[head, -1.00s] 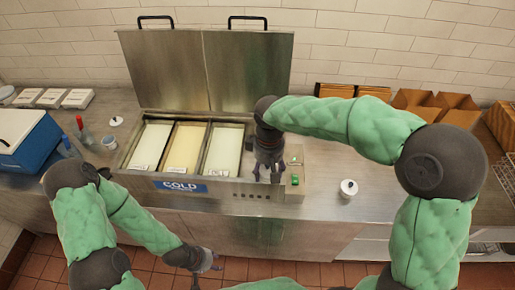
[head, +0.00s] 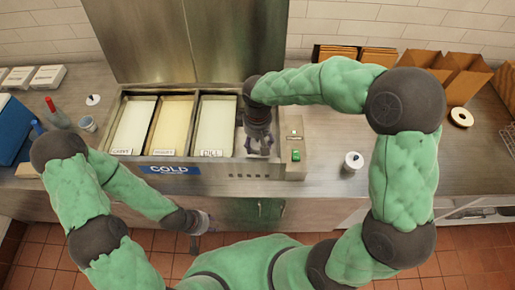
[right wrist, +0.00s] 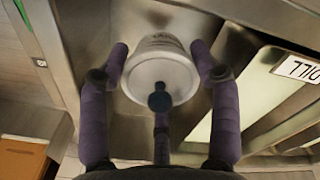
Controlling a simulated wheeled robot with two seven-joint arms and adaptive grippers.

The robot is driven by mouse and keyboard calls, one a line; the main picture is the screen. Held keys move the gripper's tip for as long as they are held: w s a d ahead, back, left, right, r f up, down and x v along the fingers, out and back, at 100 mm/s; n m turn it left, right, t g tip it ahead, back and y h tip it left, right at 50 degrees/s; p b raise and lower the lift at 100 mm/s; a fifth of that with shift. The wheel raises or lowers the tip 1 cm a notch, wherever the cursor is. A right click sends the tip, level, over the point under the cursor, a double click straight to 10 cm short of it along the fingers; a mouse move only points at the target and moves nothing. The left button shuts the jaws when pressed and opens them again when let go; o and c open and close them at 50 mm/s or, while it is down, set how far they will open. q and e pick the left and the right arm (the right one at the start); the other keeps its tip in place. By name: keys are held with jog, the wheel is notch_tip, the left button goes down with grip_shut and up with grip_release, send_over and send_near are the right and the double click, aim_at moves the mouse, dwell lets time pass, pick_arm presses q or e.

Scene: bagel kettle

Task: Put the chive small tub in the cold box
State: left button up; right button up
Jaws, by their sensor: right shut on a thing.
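My right gripper (head: 259,150) is above the right end of the cold box (head: 232,172), close to its control strip. In the right wrist view, its fingers (right wrist: 160,85) are closed around a small white tub (right wrist: 165,68). The writing on the tub is too small to read, and in the head view the gripper hides it. The cold box has its lid (head: 187,38) raised at the back. Three long pans of pale spread sit in it; the right one is labelled DILL. My left gripper (head: 201,235) hangs low in front of the counter; its finger opening is unclear.
A small white tub (head: 353,161) stands on the counter right of the cold box. Paper bags (head: 440,70) stand at the back right.

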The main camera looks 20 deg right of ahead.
jog(key=shift+w+f, duration=0.1)
jog(key=shift+f, duration=0.7)
jog(key=shift+f+b, duration=0.55)
jog(key=shift+f, duration=1.55)
jog(key=shift+f, duration=0.1)
jog(key=o, duration=1.2)
jog(key=shift+f, duration=0.1)
jog(key=shift+r, duration=0.25)
notch_tip(320, 180, up, 12)
jog(key=shift+f+p, duration=0.1)
jog(key=shift+p, duration=1.1)
